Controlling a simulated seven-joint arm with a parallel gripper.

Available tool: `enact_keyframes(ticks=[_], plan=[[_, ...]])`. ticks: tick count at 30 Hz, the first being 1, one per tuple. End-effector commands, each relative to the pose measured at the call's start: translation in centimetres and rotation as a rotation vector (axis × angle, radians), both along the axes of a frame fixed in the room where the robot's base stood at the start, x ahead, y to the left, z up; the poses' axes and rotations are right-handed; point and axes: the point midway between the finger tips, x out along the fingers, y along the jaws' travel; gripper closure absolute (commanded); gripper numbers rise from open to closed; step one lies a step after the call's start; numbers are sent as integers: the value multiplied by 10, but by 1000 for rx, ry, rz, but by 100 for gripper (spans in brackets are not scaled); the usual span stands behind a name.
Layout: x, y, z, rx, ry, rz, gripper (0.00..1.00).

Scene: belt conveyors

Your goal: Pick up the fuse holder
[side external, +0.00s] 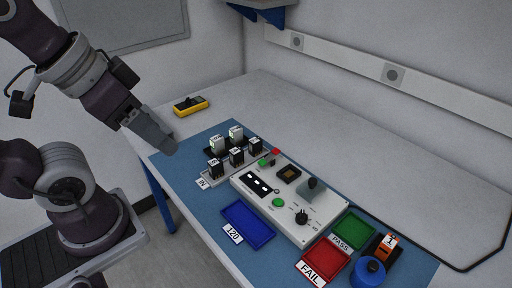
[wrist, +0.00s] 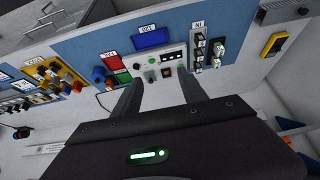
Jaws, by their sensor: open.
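Several small upright parts stand in a rack (side external: 207,181) beside the IN label: black ones with white labels (side external: 236,158) in front and pale ones (side external: 217,145) behind. Which one is the fuse holder I cannot tell for sure. In the wrist view the black parts (wrist: 198,52) and pale parts (wrist: 217,50) show at upper right, beyond my fingertips. My gripper (side external: 168,147) is in the air to the left of the rack, above the table's edge. In the wrist view my gripper (wrist: 162,84) has its two fingers apart with nothing between them.
A grey test box (side external: 325,209) with buttons, a socket and a knob stands right of the rack. Around it are blue (side external: 248,224), red FAIL (side external: 325,258) and green PASS (side external: 353,231) trays. A yellow meter (side external: 191,106) lies behind. The table's right rear is clear.

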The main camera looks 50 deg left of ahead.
Motion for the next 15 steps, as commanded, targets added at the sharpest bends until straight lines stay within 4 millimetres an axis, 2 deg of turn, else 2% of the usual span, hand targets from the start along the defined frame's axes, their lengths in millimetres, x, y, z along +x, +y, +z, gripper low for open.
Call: enact_keyframes(ticks=[1, 3, 11, 14, 15], plan=[[0, 0, 0, 0, 0, 0, 48], [0, 0, 0, 0, 0, 0, 38], [0, 0, 0, 1, 0, -2, 38], [17, 2, 8, 33, 23, -51, 38], [33, 5, 14, 62, 44, -101, 38]])
